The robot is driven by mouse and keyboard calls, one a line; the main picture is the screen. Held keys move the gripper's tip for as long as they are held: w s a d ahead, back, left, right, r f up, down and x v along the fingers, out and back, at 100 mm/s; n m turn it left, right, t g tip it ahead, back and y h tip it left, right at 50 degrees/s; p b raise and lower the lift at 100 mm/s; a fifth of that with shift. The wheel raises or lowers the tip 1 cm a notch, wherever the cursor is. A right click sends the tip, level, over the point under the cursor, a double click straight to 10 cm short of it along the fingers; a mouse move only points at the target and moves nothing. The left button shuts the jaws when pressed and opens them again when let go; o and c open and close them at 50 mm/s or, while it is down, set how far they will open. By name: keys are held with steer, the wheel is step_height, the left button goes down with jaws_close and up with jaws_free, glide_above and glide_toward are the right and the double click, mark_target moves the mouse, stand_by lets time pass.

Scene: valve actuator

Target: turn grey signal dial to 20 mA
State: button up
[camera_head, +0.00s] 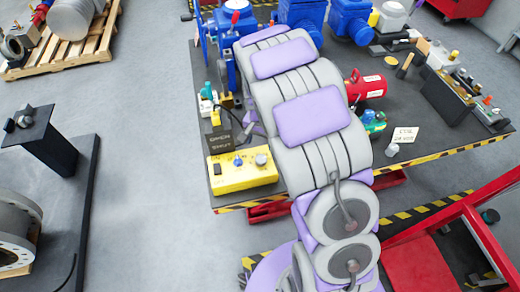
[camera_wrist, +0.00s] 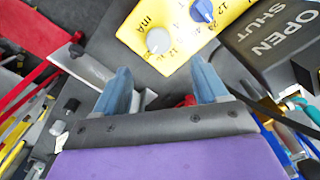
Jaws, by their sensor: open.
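The grey signal dial (camera_wrist: 157,41) is a round knob on a yellow box (camera_wrist: 185,12), with "mA" printed beside it in the wrist view. In the head view the dial (camera_head: 261,160) is at the right end of the yellow box (camera_head: 235,182), near the bench's front edge. A blue knob (camera_wrist: 202,11) sits beside it on the same box. My gripper (camera_wrist: 162,90) is open and empty, its two blue-grey fingers apart, with the dial beyond the fingertips and between their directions. The dial's exact setting is too small to read. My arm hides the gripper in the head view.
A dark block marked OPEN and SHUT (camera_wrist: 270,45) stands beside the yellow box. A red cylinder (camera_head: 366,86), a green part (camera_head: 372,122) and a small white sign (camera_head: 404,135) are on the bench right of my arm. Blue valve actuators (camera_head: 300,14) stand at the back.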

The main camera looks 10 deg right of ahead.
step_height(320, 180, up, 6)
steer(key=shift+r, duration=0.25)
stand_by(0.5)
